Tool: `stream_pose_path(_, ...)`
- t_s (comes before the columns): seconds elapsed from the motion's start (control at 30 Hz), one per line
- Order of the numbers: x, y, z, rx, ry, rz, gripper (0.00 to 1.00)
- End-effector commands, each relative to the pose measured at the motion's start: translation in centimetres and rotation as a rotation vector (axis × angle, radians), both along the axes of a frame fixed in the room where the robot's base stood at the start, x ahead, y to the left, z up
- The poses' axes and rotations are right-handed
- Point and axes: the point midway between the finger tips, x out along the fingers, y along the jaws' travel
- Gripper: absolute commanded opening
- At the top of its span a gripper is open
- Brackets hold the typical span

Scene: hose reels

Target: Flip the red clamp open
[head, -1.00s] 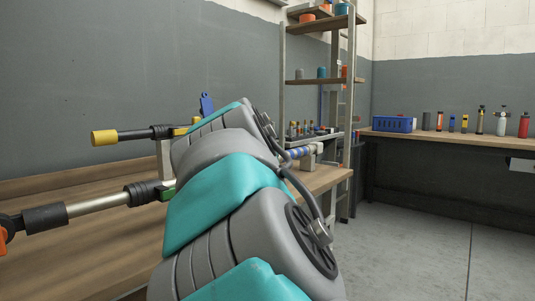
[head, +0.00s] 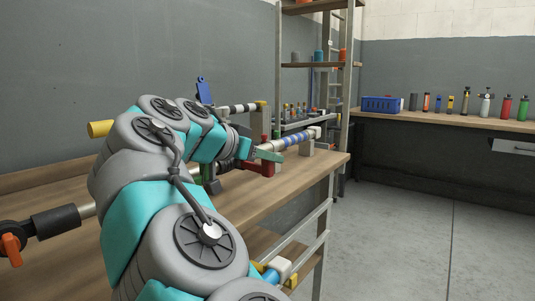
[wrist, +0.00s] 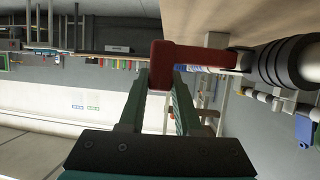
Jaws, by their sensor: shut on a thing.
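The red clamp (wrist: 192,56) is a dull red bar across the top middle of the wrist view, reaching right to a black ribbed fitting on a pipe. In the head view, red parts (head: 267,168) show by the pipe over the bench, partly hidden by my arm. My gripper (wrist: 161,76) has two green fingers, shut on the red bar between their tips. In the head view my gripper (head: 266,154) is at the end of my arm beside the blue-striped pipe. The clamp's hinge is not clear.
The wooden bench (head: 265,190) runs under the pipes. A blue-striped pipe (head: 297,140) and a yellow-ended pipe (head: 101,128) lie near my arm. A blue lever (head: 204,90) stands behind. A shelf rack (head: 312,65) is at the back. Floor is clear at right.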

Motion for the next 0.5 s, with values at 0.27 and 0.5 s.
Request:
stream_pose_path(0.27, -0.07, 0.02, 0.09, 0.0, -0.003, -0.004, 0.0)
stream_pose_path(0.5, -0.08, 0.03, 0.09, 0.0, -0.001, -0.004, 0.45)
